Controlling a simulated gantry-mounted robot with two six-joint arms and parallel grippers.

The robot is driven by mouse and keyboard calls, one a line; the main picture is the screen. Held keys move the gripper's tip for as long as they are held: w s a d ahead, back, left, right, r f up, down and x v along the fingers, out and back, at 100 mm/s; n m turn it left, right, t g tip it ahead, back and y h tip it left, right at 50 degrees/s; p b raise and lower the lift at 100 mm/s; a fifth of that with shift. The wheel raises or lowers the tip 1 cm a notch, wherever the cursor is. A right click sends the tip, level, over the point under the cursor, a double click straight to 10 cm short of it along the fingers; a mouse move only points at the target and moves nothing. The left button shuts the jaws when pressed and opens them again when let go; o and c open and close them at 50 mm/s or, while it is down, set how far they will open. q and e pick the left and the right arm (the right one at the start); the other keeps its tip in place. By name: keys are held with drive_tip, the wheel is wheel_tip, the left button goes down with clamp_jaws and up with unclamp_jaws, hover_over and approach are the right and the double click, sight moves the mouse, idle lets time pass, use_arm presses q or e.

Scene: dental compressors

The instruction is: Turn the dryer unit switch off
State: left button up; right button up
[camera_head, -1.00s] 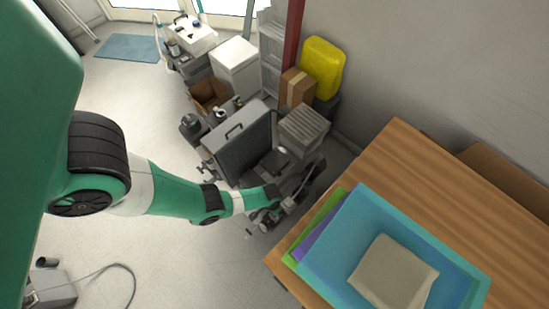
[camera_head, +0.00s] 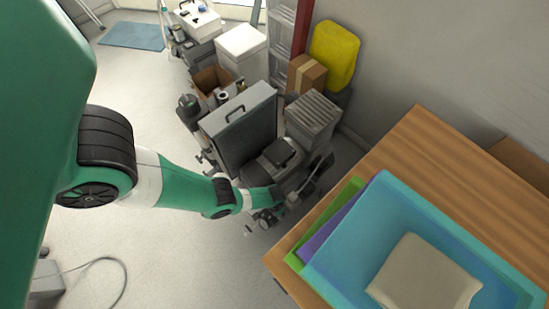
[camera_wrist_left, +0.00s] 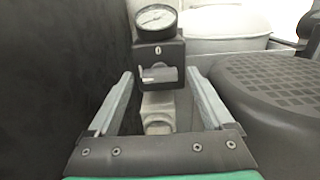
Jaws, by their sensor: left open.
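In the left wrist view, a black switch box (camera_wrist_left: 172,52) stands straight ahead, marked with a white "0". A grey switch lever (camera_wrist_left: 158,75) sits on its front. A round white-faced gauge (camera_wrist_left: 156,20) is mounted on top. My left gripper (camera_wrist_left: 160,76) is open, its two grey fingers spread to either side of the lever, with no visible contact. In the head view my left gripper (camera_head: 292,199) is at the lower right of the compressor unit with its grey cabinet (camera_head: 240,130); the switch is too small to make out there. My right gripper is not in view.
A dark panel (camera_wrist_left: 60,80) is close on the left in the wrist view, and a black ribbed housing (camera_wrist_left: 275,85) on the right. In the head view, a wooden table (camera_head: 430,150) with a blue tray (camera_head: 350,230) stands right of the arm. Open floor (camera_head: 170,250) lies in front.

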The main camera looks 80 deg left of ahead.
use_arm(q)
drive_tip(key=shift+c, duration=0.2)
clamp_jaws()
drive_tip(key=shift+m, duration=0.3)
drive_tip(key=m, duration=0.8)
drive_tip(key=shift+m+b, duration=0.3)
drive_tip(key=shift+m, duration=0.1)
drive_tip(key=m, duration=0.4)
drive_tip(key=shift+m, duration=0.3)
drive_tip(key=shift+s+m, duration=0.1)
drive_tip(key=shift+m, duration=1.8)
